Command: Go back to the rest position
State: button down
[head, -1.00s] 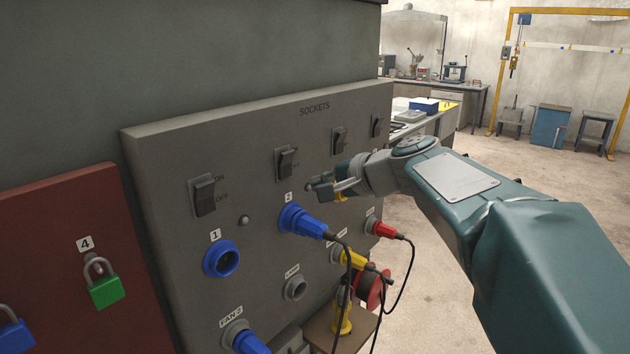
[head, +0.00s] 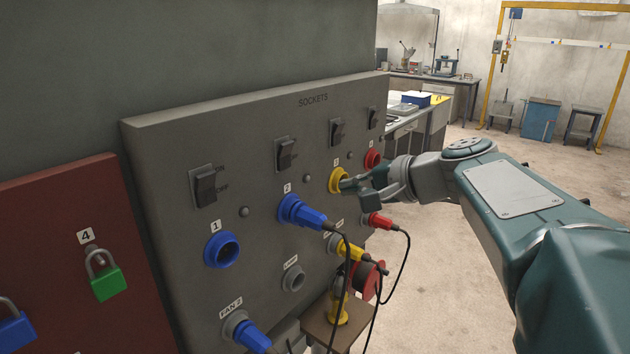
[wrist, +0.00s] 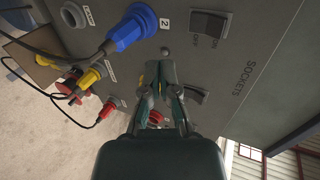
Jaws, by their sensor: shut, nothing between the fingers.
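My gripper (head: 360,186) is shut and empty. In the head view it is in front of the grey socket panel (head: 265,150), and its tips overlap the yellow socket 3 (head: 338,180); I cannot tell whether they touch it. My arm reaches in from the right. In the wrist view the shut fingers (wrist: 160,75) point at the panel, beside the blue plug in socket 2 (wrist: 130,30). That blue plug (head: 305,215) also shows in the head view with its black cable hanging down.
Blue socket 1 (head: 221,250) is empty. Yellow (head: 350,250) and red (head: 380,221) plugs with hanging cables stick out below my gripper. A red board with padlocks (head: 104,276) stands at the left. Open floor lies at the right, with a workbench (head: 425,115) behind.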

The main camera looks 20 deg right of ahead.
jog(key=s+a+f+n+g+h, duration=0.2)
jog(key=s+f+n+h, duration=0.2)
jog(key=s+f, duration=0.5)
jog(key=s+a+f+n+g+h, duration=0.2)
jog(key=s+f+n, duration=0.4)
jog(key=s+f, duration=0.3)
jog(key=shift+s+a+n+g+h, duration=0.3)
jog(key=shift+s+n+g+h, duration=0.15)
jog(key=shift+s+h, duration=0.5)
